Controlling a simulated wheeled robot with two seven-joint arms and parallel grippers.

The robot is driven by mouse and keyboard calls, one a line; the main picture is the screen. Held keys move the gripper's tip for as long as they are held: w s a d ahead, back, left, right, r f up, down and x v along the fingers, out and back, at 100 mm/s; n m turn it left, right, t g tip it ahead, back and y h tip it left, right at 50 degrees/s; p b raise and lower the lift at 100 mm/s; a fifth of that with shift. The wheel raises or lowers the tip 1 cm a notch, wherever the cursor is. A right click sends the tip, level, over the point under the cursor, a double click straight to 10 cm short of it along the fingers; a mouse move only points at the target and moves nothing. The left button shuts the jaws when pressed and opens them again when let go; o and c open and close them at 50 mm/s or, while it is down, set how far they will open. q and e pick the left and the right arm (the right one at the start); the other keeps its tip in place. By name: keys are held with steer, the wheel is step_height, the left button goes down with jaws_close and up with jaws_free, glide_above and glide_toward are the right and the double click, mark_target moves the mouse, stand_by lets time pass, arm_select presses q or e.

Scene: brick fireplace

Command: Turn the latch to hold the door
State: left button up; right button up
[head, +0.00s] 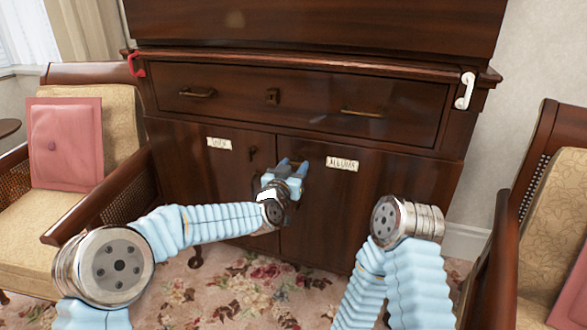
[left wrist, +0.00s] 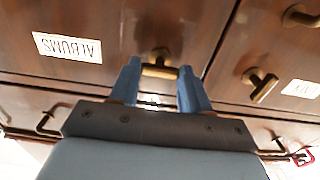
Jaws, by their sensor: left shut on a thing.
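A dark wooden cabinet has two lower doors. The right door (head: 375,205) bears the "ALBUMS" label, and looks flush with its neighbour. Its brass latch (left wrist: 160,66) is a small T-shaped handle, crosswise between my left fingertips in the left wrist view. My left gripper (head: 291,165) is at this latch, shut on it; it also shows in the left wrist view (left wrist: 157,78). In the head view my gripper hides this latch. The left door (head: 210,175) has a similar brass latch (head: 252,153), free, tilted in the left wrist view (left wrist: 260,84). My right gripper is not seen.
A drawer (head: 300,100) with two brass pulls is above the doors. A red item (head: 136,65) hangs at the left corner, a white one (head: 465,91) at the right. Armchairs stand left (head: 115,125) and right (head: 535,200), with floral carpet (head: 230,290) in front.

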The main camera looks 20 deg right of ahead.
arm_select(q)
steer(key=shift+f+n+b, duration=0.1)
steer(key=shift+n+b, duration=6.45)
steer(key=shift+n, duration=2.35)
steer(key=o, duration=1.1)
steer(key=shift+c, duration=0.2)
